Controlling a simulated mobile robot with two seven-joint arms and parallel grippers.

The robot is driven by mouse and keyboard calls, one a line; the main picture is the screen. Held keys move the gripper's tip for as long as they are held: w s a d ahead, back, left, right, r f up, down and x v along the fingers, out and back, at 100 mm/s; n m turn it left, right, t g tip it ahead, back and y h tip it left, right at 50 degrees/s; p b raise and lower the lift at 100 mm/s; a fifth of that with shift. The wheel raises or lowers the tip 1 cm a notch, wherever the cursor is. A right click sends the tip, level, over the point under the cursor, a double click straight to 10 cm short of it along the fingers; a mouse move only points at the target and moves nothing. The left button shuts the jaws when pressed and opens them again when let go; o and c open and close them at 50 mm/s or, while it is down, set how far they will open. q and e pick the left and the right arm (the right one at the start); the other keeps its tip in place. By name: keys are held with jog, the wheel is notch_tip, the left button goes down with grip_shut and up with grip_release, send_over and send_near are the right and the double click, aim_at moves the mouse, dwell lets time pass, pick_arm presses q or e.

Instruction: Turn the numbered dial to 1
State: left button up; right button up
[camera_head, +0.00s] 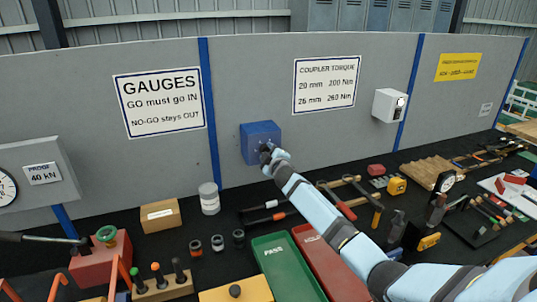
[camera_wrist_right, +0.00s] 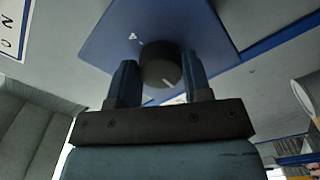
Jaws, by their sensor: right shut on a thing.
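The dial is a dark round knob with a light pointer line, in the right wrist view (camera_wrist_right: 161,66). It sits on a blue square plate (camera_wrist_right: 95,45), which shows in the head view as a blue box (camera_head: 258,132) on the grey panel. My right gripper (camera_wrist_right: 160,80) has one finger on each side of the knob and is shut on it. In the head view my right gripper (camera_head: 268,154) reaches the lower right of the blue box and hides the knob. A small white mark shows on the plate; the numbers are not readable. My left gripper is not in view.
Below the panel the black bench holds a white jar (camera_head: 209,199), a cardboard box (camera_head: 160,215), a green tray (camera_head: 285,268), a red tray (camera_head: 325,262) and hand tools. A white switch box (camera_head: 388,105) is mounted to the right. The panel around the blue box is clear.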

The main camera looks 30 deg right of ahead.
jog(key=shift+n, duration=0.5)
jog(key=o, duration=0.9)
jog(key=b+v, duration=0.1)
jog(key=v, duration=1.3)
jog(key=shift+w, duration=0.1)
